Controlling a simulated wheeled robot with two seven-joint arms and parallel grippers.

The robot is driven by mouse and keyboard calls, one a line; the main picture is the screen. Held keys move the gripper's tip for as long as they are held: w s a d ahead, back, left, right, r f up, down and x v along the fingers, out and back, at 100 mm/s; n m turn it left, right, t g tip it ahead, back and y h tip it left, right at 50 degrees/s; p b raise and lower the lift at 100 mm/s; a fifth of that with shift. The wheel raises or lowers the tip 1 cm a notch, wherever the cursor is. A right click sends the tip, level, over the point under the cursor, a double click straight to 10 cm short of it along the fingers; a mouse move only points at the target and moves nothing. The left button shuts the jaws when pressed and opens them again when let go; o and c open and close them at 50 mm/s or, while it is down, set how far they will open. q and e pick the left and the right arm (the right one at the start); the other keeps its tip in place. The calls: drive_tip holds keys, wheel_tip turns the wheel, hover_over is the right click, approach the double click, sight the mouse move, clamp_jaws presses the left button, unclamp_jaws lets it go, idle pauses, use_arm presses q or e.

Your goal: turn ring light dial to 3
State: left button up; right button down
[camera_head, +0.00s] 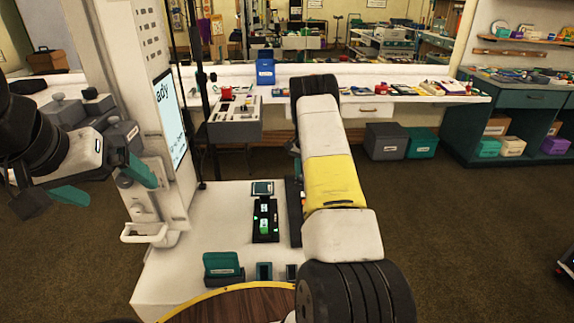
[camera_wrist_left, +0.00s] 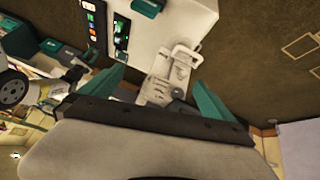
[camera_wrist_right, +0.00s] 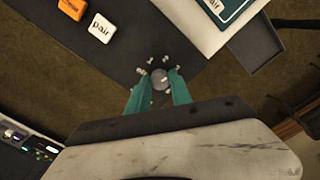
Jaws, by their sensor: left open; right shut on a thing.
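The dial (camera_wrist_right: 161,78) is a small grey round knob in the right wrist view, on a dark panel (camera_wrist_right: 120,50). Several small pale marks surround it; their numbers and the dial's setting are too small to read. My right gripper (camera_wrist_right: 158,84) has its teal fingers on either side of the knob, shut on it. In the head view my right arm hides the dial and that gripper. My left gripper (camera_head: 105,184) is open and empty, beside the white booth column at left; its spread fingers also show in the left wrist view (camera_wrist_left: 158,84).
The white booth top (camera_head: 215,205) carries a black device with a green display (camera_head: 265,221) and a teal box (camera_head: 222,268). A screen (camera_head: 170,120) stands on the column.

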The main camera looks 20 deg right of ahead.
drive_tip(key=shift+w+r+m, duration=0.1)
drive_tip(key=shift+m, duration=0.7)
drive_tip(key=c, duration=1.1)
unclamp_jaws()
drive_tip(key=shift+c, duration=0.2)
wheel_tip(320, 180, up, 8)
drive_tip(key=shift+f, duration=0.15)
